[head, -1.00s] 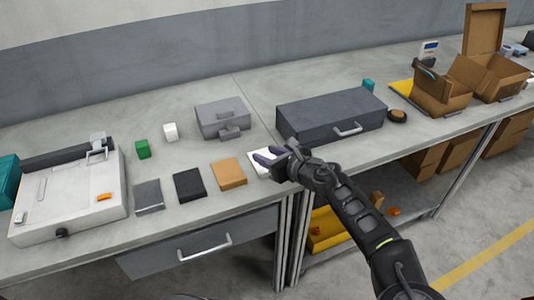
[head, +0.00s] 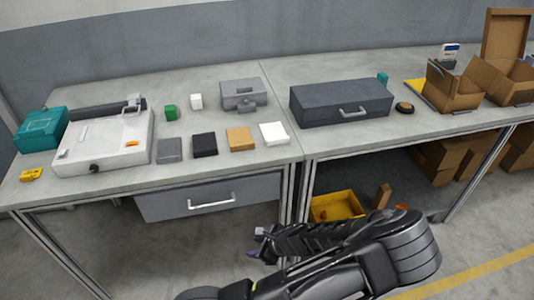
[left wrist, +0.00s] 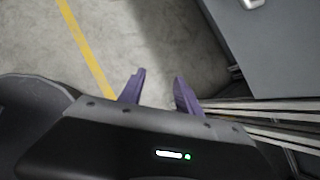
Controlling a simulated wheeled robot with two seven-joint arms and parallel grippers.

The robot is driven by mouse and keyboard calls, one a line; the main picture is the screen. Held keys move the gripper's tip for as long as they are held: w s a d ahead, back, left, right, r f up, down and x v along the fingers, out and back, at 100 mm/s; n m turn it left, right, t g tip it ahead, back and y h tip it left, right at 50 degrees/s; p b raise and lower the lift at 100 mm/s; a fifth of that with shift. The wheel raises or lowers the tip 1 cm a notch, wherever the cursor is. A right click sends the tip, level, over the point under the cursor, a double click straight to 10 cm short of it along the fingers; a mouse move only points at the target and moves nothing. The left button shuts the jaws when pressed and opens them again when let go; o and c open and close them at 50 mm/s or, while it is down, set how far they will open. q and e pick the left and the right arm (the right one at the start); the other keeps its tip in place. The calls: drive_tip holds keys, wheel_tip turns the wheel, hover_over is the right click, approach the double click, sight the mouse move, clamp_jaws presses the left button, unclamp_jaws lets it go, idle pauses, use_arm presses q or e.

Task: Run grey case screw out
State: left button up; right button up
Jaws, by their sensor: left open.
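A light grey case (head: 243,95) with a front latch sits closed toward the back of the left table. I cannot make out a screw on it. A larger dark grey case (head: 325,108) with a pale front handle stands to its right. My left gripper (head: 260,244) is open and empty, in front of and below the table's front edge, away from both cases. In the left wrist view its two purple fingers (left wrist: 160,93) stand apart with floor between them. My right gripper is not in view.
A drawer (head: 210,192) with a handle hangs under the left table. Grey, black, tan and white squares lie along the front, beside a white machine (head: 105,140).

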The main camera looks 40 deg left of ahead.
use_arm(q)
drive_tip(key=s+d+f+n+g+h, duration=0.1)
drive_tip(key=s+d+f+n+h, duration=0.25)
drive_tip(key=s+d+f, duration=0.35)
drive_tip(key=s+d+f+n+h, duration=0.25)
drive_tip(key=s+d+n, duration=0.25)
drive_tip(key=d, duration=0.5)
drive_tip(key=w+d+r+n+t+h, duration=0.1)
drive_tip(key=w+d+r+n+h, duration=0.1)
drive_tip(key=d, duration=0.5)
drive_tip(key=w+d+r+n+t+h, duration=0.1)
drive_tip(key=w+d+r+n+h, duration=0.1)
drive_tip(key=d+n, duration=0.4)
wheel_tip(320, 180, up, 2)
drive_tip(key=shift+d+r+h, duration=0.1)
drive_tip(key=shift+d+h, duration=0.6)
drive_tip(key=shift+h, duration=0.2)
drive_tip(key=shift+s, duration=0.1)
drive_tip(key=shift+c, duration=0.4)
